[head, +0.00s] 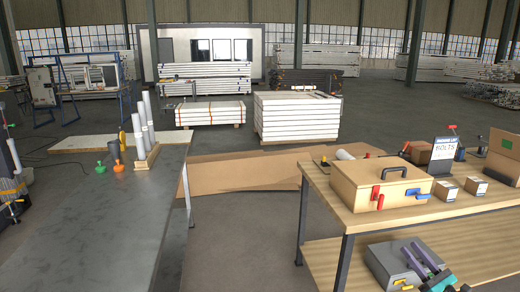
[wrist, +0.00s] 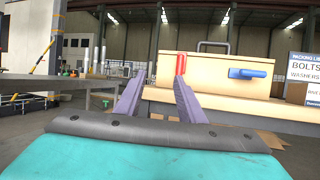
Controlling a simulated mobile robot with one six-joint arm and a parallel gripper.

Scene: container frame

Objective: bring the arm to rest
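My gripper (head: 424,256) is low at the right in the head view, in front of the right-hand workbench. In the wrist view my gripper (wrist: 159,80) shows two purple fingers standing apart with nothing between them. Beyond the fingertips is a wooden case (wrist: 210,70) with a red latch (wrist: 181,63) and a blue latch (wrist: 247,73). The fingers look clear of the case, though the exact gap is hard to judge. In the head view the wooden case (head: 350,187) sits shut on the bench top, its dark handle on the lid.
The wooden workbench (head: 460,208) also bears small boxes (head: 445,190) and a BOLTS sign (head: 444,149). A long grey table (head: 90,215) at the left holds upright tubes (head: 147,120) in a wooden block. Open floor (head: 235,240) lies between the two.

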